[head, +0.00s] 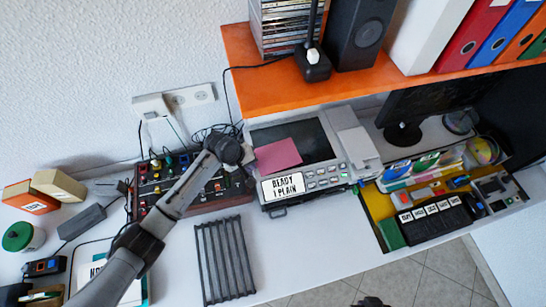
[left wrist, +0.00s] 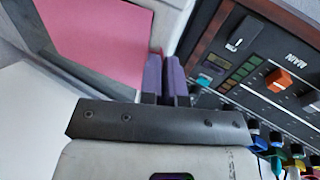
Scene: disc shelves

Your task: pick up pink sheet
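The pink sheet (head: 278,157) lies on the grey device with a dark top panel, above a white label reading "READY 1 PLAIN". In the left wrist view the pink sheet (left wrist: 97,38) fills the upper left and looks flat. My left gripper (left wrist: 164,62) shows two purple fingers close together, beside the sheet's right edge. I see nothing between them, and cannot tell whether they touch the sheet.
A control panel with knobs (head: 212,190) sits under and beside my left arm. An orange shelf (head: 390,87) overhangs behind the grey device (head: 345,160). A black rack (head: 224,260) lies in front. White desk is clear right of the rack.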

